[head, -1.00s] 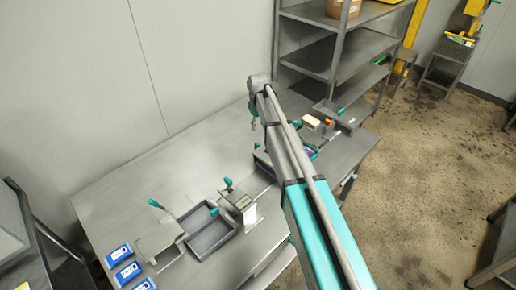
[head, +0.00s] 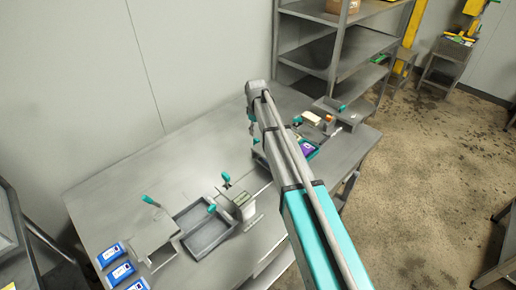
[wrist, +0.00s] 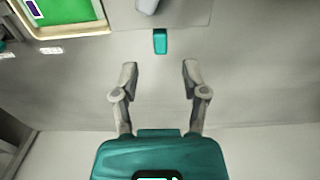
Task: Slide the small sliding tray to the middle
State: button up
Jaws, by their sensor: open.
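My gripper (wrist: 158,80) is open and empty in the wrist view, its two grey fingers spread above the grey bench. A teal handle (wrist: 160,41) lies ahead of the gap between the fingertips, apart from them. It joins a grey part cut off at the top edge. In the head view my arm covers much of that area, and the gripper itself is mostly hidden. A grey open tray (head: 207,238) with a teal knob (head: 212,208) stands on the bench at lower left. I cannot tell for certain which piece is the small sliding tray.
A green-floored tray (wrist: 65,12) shows at upper left in the wrist view. Blue-and-white packs (head: 122,272) lie at the bench's left front. A grey tray with a teal handle (head: 342,108) stands at the far right end. Shelving (head: 350,50) stands behind; the bench's back left is bare.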

aim_at(256, 139)
jog(key=shift+f+b, duration=3.9)
jog(key=shift+f, duration=0.3)
grip_shut()
